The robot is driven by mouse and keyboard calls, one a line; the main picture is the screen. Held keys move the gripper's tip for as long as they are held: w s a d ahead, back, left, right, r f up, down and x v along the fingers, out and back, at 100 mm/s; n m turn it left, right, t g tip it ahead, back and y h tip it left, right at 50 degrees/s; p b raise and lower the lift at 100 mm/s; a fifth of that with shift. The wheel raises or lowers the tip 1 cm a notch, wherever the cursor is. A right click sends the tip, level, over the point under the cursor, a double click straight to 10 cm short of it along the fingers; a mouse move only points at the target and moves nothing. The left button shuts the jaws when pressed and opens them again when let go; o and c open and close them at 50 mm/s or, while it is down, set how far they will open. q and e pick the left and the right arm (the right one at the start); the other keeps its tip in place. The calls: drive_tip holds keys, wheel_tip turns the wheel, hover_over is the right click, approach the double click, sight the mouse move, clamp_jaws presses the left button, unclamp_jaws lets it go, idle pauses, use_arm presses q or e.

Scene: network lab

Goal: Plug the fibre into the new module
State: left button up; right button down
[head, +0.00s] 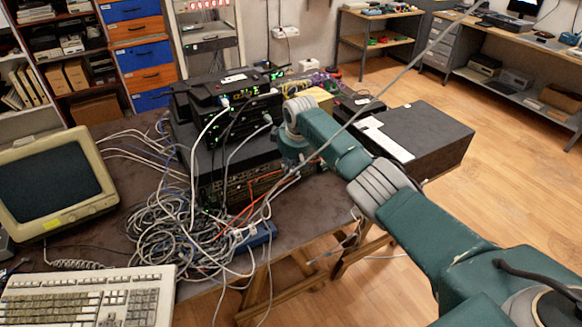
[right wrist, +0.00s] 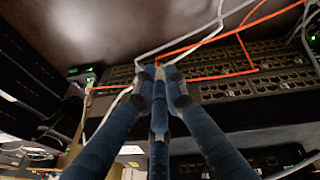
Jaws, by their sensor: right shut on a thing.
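My right gripper (right wrist: 160,74) is shut at the front of a rack switch (right wrist: 220,88) with rows of ports. Its fingertips meet where an orange fibre (right wrist: 207,36) comes in, and they appear to be closed on the fibre's end. The plug itself is hidden between the fingers. In the head view the orange fibre (head: 262,179) hangs in front of the equipment stack, beside my right arm's wrist. I cannot pick out the new module; the fingers cover the ports behind them. My left gripper is not in view.
A large tangle of grey cables (head: 175,235) lies on the table in front of the stack. An old monitor (head: 50,180) and a keyboard (head: 90,297) stand at left. A black box (head: 425,135) is right of the stack, behind my arm. Grey cables cross near the fingers.

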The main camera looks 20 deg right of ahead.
drive_tip(key=shift+w+b, duration=0.15)
drive_tip(key=shift+b, duration=0.15)
drive_tip(key=c, duration=1.7)
unclamp_jaws()
drive_tip(key=v, duration=1.2)
